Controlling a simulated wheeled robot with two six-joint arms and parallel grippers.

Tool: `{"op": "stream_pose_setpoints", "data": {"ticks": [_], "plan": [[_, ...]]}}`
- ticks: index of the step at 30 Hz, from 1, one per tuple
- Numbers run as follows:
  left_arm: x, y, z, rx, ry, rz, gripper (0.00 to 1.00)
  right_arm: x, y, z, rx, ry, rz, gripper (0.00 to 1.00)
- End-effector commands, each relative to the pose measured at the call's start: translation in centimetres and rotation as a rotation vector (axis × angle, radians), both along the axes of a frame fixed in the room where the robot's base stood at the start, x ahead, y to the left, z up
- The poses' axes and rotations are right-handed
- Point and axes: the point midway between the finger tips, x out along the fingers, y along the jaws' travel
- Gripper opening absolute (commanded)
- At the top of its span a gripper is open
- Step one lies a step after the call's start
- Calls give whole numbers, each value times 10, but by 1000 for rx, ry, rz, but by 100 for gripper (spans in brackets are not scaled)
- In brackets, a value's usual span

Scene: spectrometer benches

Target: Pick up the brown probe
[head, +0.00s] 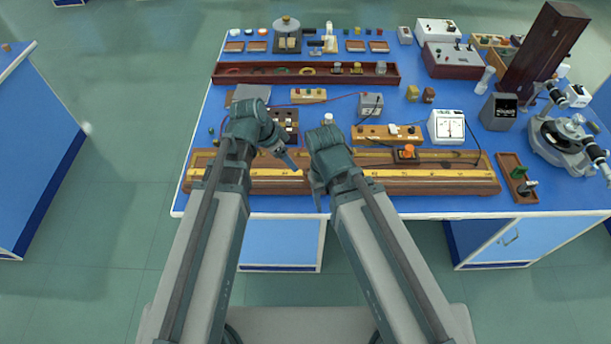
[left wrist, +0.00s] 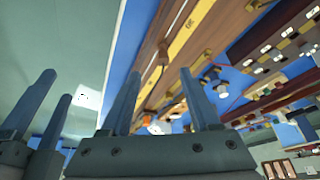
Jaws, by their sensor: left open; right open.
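I cannot single out the brown probe for sure in the head view; my arms hide part of the long wooden bench with a yellow scale (head: 440,174). In the left wrist view a small dark brown piece (left wrist: 163,54) lies against that bench, and I cannot tell whether it is the probe. My left gripper (head: 288,161) is over the bench's left half, its jaws apart and empty in the left wrist view (left wrist: 162,98). My right gripper (head: 318,188) is at the bench's front edge, just right of the left one; its fingers stand apart in the left wrist view (left wrist: 42,112).
A block with an orange knob (head: 405,153) sits on the bench's right half. Behind are a white meter (head: 447,127), a grey box (head: 370,105) and a long dark wooden tray (head: 300,74). A small wooden tray (head: 517,177) and a spectrometer (head: 565,140) stand at right.

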Motion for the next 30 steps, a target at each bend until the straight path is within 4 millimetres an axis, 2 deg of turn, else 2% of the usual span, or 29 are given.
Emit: {"op": "stream_pose_setpoints", "data": {"ticks": [8,14,24,30], "plan": [[3,-1,-4,-5,-12,-14,62,0,0,-5,0,0,0,59],[7,-7,-25,-4,-11,-14,62,0,0,-26,0,0,-1,59],[18,-25,-73,-4,-11,-14,62,0,0,-74,0,0,-1,59],[20,-29,-80,-4,-11,-12,62,0,0,-81,0,0,-1,59]]}}
